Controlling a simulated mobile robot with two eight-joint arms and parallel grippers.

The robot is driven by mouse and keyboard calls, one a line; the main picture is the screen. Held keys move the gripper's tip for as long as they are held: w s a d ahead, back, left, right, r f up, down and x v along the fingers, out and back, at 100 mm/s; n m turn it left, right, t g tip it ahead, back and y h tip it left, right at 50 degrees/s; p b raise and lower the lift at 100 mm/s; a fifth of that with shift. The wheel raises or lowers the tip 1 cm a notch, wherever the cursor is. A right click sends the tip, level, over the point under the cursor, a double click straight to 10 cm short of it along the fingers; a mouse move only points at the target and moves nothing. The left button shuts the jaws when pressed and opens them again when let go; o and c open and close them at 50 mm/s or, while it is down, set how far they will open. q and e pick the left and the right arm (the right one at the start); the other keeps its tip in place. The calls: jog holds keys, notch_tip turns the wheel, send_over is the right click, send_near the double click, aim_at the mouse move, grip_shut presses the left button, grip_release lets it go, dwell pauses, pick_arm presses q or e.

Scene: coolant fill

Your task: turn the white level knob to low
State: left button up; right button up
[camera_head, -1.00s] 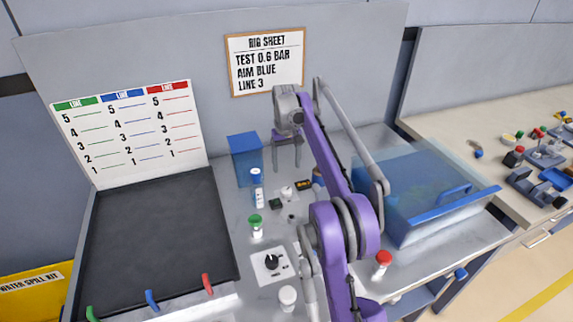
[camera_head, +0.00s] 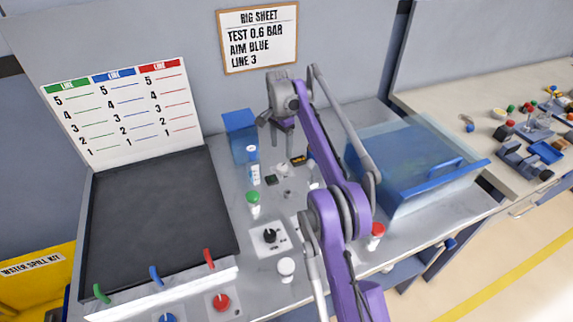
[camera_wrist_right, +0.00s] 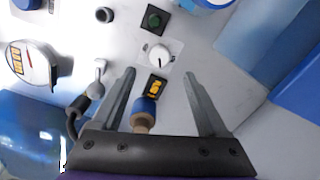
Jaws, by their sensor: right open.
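The white level knob (camera_wrist_right: 160,55) sits on a small white plate in the right wrist view, its dark pointer mark toward the picture's bottom. The plate's lettering is too small to read. In the head view the knob (camera_head: 283,169) is small, on the grey bench top. My right gripper (camera_head: 276,124) is open and empty, above the rear part of the bench. In the wrist view its two fingers (camera_wrist_right: 158,78) end just short of the knob, apart from it. My left gripper is not in view.
A dark display with orange digits (camera_wrist_right: 155,88) and a green button (camera_wrist_right: 154,18) flank the knob. A blue-and-tan cylinder (camera_wrist_right: 143,115) shows between the fingers. Green-capped (camera_head: 253,202) and red-capped (camera_head: 376,232) bottles and a black knob (camera_head: 270,236) stand nearer. A clear blue cover (camera_head: 425,180) is at right.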

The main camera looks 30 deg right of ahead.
aim_at(282, 166)
notch_tip(282, 166, down, 8)
jog(key=shift+f+b, duration=0.1)
jog(key=shift+b, duration=0.4)
grip_shut()
